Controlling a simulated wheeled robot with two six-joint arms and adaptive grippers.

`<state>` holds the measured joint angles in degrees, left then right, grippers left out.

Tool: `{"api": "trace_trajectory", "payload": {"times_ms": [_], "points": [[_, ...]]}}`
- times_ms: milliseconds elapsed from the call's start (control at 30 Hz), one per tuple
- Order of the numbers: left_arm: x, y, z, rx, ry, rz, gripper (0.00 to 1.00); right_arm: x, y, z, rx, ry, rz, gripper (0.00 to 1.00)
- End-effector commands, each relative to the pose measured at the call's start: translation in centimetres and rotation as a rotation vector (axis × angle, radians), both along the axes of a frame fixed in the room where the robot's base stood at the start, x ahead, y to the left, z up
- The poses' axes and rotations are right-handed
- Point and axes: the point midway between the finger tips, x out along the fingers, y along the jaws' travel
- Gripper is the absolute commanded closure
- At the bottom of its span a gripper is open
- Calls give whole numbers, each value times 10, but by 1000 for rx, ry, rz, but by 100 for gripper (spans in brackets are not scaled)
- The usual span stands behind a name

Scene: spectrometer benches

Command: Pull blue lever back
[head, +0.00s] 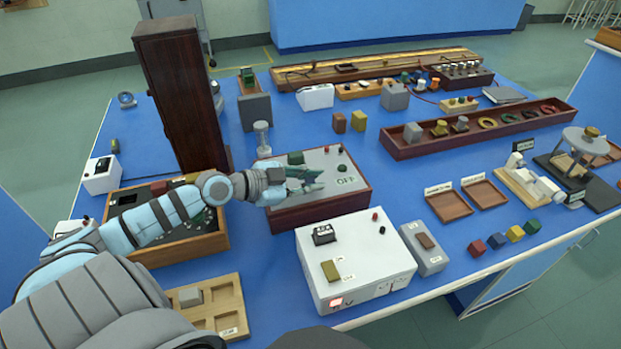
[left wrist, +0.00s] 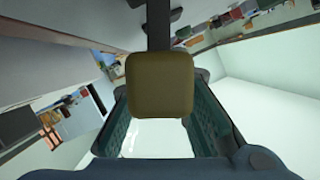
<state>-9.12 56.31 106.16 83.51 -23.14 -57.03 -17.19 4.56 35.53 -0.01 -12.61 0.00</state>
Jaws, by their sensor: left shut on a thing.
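My left gripper (head: 318,180) reaches in from the left over the grey top of a wooden-sided box (head: 300,213), beside its "OFF" label. In the left wrist view an olive-yellow square knob (left wrist: 160,85) on a dark stem sits between the two green fingers. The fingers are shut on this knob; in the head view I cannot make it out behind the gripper. No lever that is clearly blue shows in either view. My right gripper is not in view.
A tall dark wooden cabinet (head: 180,95) stands just behind my left forearm. A white box (head: 357,262) with switches is in front of the wooden-sided box. A grey cylinder-topped post (head: 262,135) is behind it. Clear blue table (head: 390,195) lies to its right.

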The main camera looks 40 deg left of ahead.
Motion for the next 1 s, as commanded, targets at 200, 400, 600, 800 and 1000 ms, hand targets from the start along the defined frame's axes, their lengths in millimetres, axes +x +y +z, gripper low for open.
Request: {"api": "trace_trajectory", "payload": {"times_ms": [200,400,600,800,1000], "points": [[-1,0,-2,1,5,0,70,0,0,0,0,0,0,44],[0,0,-1,1,4,0,62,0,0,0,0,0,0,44],[0,0,3,3,2,-2,62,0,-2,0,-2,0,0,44],[1,1,44,11,0,-5,62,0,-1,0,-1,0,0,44],[1,3,87,14,3,3,62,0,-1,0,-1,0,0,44]]}}
